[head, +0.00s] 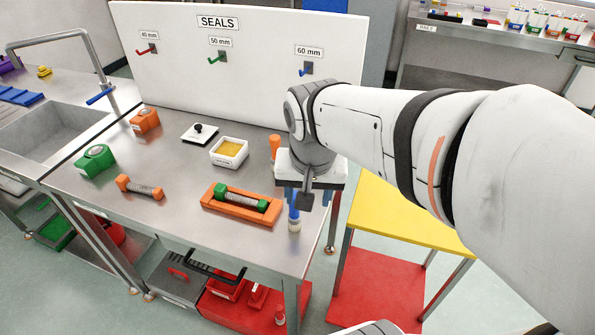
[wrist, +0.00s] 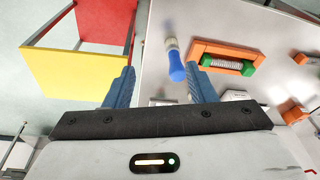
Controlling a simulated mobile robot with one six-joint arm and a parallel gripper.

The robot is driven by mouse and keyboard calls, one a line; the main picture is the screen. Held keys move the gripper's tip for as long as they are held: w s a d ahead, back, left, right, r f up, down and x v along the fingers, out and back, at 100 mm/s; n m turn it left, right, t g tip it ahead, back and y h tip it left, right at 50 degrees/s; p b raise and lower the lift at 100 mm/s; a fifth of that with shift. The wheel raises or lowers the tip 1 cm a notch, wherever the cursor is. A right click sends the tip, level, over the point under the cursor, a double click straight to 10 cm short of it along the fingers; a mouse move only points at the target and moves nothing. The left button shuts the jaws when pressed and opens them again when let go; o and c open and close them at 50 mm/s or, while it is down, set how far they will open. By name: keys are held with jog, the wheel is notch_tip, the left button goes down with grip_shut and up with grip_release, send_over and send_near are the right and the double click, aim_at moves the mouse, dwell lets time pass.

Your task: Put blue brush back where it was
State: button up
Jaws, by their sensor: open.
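The blue brush (head: 294,212) has a blue handle and a pale bristle end. It appears to stand upright, bristles down, near the right front corner of the steel table. My gripper (head: 306,196) is over that corner, just above the brush, and partly hides its upper end. In the wrist view the blue brush (wrist: 176,66) shows between the two blue fingers of my open gripper (wrist: 160,72), closer to the right finger. I cannot tell whether a finger touches it.
An orange tray (head: 213,205) with a green-ended bolt lies left of the brush. An orange peg (head: 275,146) stands behind, beside a white dish (head: 216,157) of yellow material. The SEALS board (head: 180,65) closes the back. A yellow table (head: 400,215) is at right.

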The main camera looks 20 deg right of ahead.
jog(key=shift+s+d+f+n+t, duration=0.1)
jog(key=shift+s+f+n+t, duration=0.1)
jog(key=shift+s+n, duration=0.5)
jog(key=shift+s+d+f+n+t, duration=0.15)
jog(key=shift+s+f+n, duration=0.1)
jog(key=shift+s+n, duration=0.45)
jog(key=shift+s+d+f+n+t, duration=0.1)
jog(key=shift+s+f+n, duration=0.1)
jog(key=shift+s+n, duration=0.45)
